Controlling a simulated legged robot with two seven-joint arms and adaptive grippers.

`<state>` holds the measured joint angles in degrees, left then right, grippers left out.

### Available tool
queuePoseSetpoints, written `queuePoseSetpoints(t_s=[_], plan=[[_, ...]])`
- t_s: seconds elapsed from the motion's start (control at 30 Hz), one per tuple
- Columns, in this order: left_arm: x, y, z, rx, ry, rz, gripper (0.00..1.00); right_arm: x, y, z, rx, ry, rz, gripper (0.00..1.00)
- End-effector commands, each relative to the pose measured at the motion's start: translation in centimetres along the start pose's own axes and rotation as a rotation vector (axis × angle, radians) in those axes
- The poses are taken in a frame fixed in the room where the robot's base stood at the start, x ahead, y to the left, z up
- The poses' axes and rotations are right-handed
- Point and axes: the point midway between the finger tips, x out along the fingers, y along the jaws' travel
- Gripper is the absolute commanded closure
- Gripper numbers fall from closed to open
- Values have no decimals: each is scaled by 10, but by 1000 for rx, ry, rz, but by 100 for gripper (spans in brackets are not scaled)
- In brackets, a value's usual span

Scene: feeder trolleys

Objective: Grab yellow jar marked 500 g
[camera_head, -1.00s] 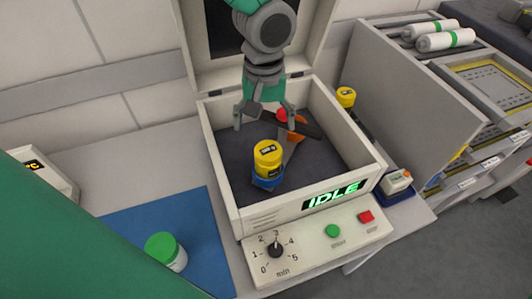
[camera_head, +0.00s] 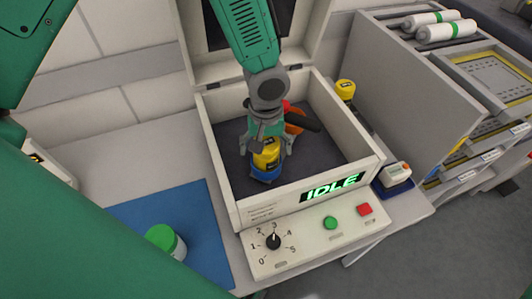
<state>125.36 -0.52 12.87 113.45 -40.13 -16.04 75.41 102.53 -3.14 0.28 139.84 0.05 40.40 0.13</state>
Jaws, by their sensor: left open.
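The yellow jar (camera_head: 266,157) with a dark top label stands in a blue round holder (camera_head: 268,175) inside the open white box machine (camera_head: 300,205). The label is partly covered and its writing is too small to read now. My left gripper (camera_head: 268,152) is open and reaches down from above. Its fingers are on either side of the jar's upper part. I cannot tell whether they touch it. My right gripper is not in view.
An orange and black part (camera_head: 297,121) lies behind the gripper inside the box. Another yellow-topped jar (camera_head: 345,89) stands right of the box. A green-lidded jar (camera_head: 165,240) is on the blue mat (camera_head: 205,225). The box walls and raised lid surround the gripper.

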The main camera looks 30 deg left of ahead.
Motion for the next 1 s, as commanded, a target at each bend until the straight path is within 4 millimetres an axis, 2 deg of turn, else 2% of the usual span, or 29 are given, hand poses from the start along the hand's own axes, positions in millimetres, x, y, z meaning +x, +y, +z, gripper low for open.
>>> queuePoseSetpoints(t_s=[0.1, 0.17, 0.3, 0.33, 0.57, 0.67, 0.77, 1.0], plan=[[0, 0, 0, 1, 0, 0, 19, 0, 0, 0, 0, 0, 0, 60], [0, -1, 0, 0, 0, 1, 40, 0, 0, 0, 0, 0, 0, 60], [0, -1, -1, 0, -1, 2, 90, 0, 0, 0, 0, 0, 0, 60], [0, -1, -1, 0, -1, 2, 97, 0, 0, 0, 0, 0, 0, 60], [-1, -1, -2, -1, -1, 2, 97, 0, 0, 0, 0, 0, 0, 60], [-7, 0, -2, -1, 2, 2, 97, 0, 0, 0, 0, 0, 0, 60], [-22, 0, -3, -2, 4, 4, 97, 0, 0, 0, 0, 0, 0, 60], [-70, 0, -2, -3, 5, 5, 97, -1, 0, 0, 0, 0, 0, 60]])
